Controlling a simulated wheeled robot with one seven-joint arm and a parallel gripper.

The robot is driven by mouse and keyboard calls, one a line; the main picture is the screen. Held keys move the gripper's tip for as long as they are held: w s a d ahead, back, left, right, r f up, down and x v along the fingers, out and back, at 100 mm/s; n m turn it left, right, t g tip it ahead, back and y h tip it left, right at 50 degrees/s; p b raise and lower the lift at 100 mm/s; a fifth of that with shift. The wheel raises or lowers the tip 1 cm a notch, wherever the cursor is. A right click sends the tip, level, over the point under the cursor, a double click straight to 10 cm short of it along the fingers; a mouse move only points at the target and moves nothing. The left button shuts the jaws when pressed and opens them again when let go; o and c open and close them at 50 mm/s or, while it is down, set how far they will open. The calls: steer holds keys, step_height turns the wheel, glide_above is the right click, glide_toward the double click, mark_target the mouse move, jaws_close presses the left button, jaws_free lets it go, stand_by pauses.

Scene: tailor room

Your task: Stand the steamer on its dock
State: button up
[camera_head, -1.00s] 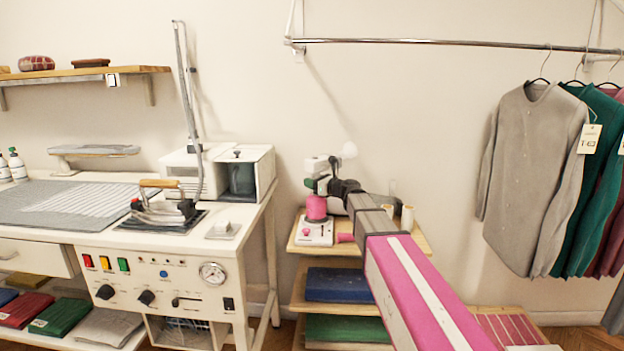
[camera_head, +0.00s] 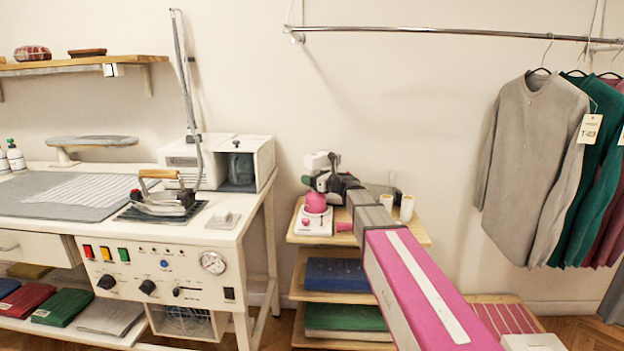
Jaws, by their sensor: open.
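The steamer has a white head (camera_head: 320,162) with a dark green part below it and a rounded pink body (camera_head: 316,202). It is at the white dock (camera_head: 313,222) on the left of the small shelf's top. The pink body is just over the dock and looks slightly tilted; I cannot tell whether it is fully seated. My gripper (camera_head: 329,184) is open, right beside the steamer at its green and dark middle. The fingers are small and partly overlap the steamer, so contact is unclear. My arm hides part of the shelf top.
The wooden shelf top (camera_head: 300,238) also holds a pink piece (camera_head: 345,227) and two pale spools (camera_head: 406,208). Folded cloths lie on its lower boards. The ironing station (camera_head: 225,236) stands to the left. Garments (camera_head: 530,165) hang from the rail at right.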

steer(key=v, duration=1.2)
steer(key=shift+r, duration=0.1)
stand_by(1.5)
